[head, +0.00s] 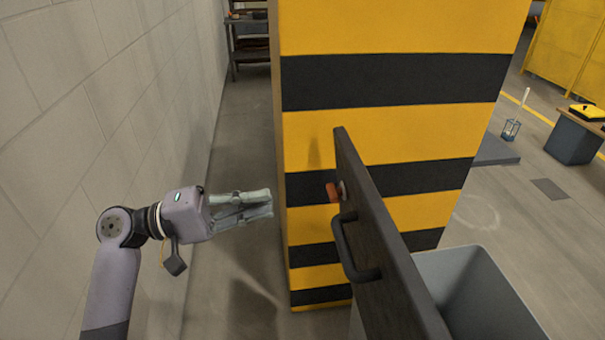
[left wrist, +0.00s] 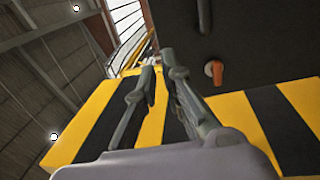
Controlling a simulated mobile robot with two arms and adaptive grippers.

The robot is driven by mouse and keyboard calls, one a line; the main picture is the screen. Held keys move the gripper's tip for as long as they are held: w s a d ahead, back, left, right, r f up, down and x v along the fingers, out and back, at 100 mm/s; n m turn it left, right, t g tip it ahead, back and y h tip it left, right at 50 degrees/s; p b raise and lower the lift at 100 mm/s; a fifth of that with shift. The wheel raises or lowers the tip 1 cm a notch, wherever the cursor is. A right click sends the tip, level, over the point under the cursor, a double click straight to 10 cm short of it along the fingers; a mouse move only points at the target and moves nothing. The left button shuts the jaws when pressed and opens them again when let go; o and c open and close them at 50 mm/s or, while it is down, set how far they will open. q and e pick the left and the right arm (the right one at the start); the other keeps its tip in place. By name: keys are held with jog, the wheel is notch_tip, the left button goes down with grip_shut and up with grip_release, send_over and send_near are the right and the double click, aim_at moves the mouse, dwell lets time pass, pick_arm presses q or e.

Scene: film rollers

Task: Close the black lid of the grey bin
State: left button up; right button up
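The grey bin (head: 478,300) stands at the lower right of the head view, its top uncovered. Its black lid (head: 385,270) is raised upright on the bin's left side. The lid carries a black handle (head: 350,250) and an orange knob (head: 333,191) on the face toward my left arm. The lid also shows dark at the top right of the left wrist view (left wrist: 255,40). My left gripper (head: 270,203) is left of the lid, apart from it, empty, with a gap between its fingers. My right gripper is not in view.
A yellow and black striped pillar (head: 390,120) stands behind the lid, just beyond my left gripper. A pale block wall (head: 110,100) runs along the left. A strip of floor (head: 235,150) lies between them. Open floor (head: 550,230) lies right of the bin.

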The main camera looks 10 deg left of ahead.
aim_at(356, 183)
pick_arm(q)
jog(key=p+x, duration=0.5)
jog(key=x, duration=0.7)
jog(key=shift+d+r, duration=0.15)
jog(key=shift+d, duration=0.05)
grip_shut()
jog(key=shift+w+d, duration=0.2)
jog(key=shift+d, duration=0.35)
